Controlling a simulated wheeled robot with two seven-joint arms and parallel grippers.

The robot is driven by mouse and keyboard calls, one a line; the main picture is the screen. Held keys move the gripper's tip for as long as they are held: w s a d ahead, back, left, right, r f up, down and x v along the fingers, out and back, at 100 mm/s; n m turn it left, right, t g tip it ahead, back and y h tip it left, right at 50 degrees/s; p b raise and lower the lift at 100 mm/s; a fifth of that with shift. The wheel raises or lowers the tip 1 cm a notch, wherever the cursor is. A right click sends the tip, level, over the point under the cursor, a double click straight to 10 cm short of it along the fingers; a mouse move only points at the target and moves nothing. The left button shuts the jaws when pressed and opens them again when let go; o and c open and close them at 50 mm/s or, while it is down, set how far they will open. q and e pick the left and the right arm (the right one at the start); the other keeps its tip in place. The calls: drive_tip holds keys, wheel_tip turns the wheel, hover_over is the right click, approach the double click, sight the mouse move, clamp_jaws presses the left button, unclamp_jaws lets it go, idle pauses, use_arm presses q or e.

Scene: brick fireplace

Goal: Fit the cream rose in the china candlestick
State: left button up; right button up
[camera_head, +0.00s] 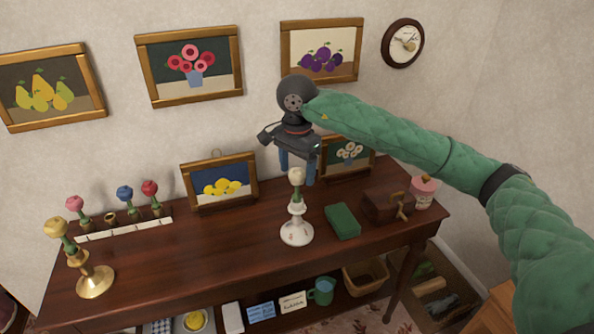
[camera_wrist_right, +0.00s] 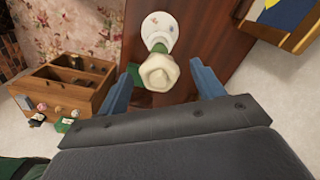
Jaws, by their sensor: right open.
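The china candlestick (camera_head: 297,234), white with small painted marks, stands upright on the dark wooden table. The cream rose (camera_head: 297,175) is upright on top of it, its stem running down to the candlestick's top; how deep it sits I cannot tell. My right gripper (camera_head: 297,174) is open at the rose's head. In the right wrist view the cream rose (camera_wrist_right: 158,73) shows between the spread blue fingers (camera_wrist_right: 162,68), with gaps on both sides. The china candlestick's base (camera_wrist_right: 160,28) shows beyond it. My left gripper is not in view.
A brass candlestick (camera_head: 95,281) with a yellowish rose stands at left. Framed lemons (camera_head: 220,182) lean behind.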

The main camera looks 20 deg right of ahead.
drive_tip(key=shift+r+b, duration=0.85)
drive_tip(key=shift+r, duration=2.75)
